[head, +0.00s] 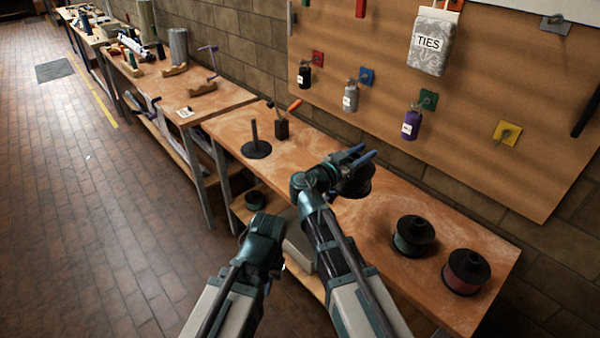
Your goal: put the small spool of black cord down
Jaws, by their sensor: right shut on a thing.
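The small spool of black cord (357,184) is at my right gripper (364,158), over the middle of the near bench (330,222). The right gripper is shut on it, and its blue fingers lie above the spool. The gripper and wrist hide part of the spool. I cannot tell whether its underside touches the bench top. My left gripper (264,228) is lower and further left, in front of the bench edge. Its fingers are hidden, so its opening does not show.
A spool of dark green cord (412,240) and one of red cord (463,280) stand on the bench at right. A black base with an upright peg (255,142) and a black holder (282,129) stand at left. A pegboard (455,85) with hanging bottles rises behind.

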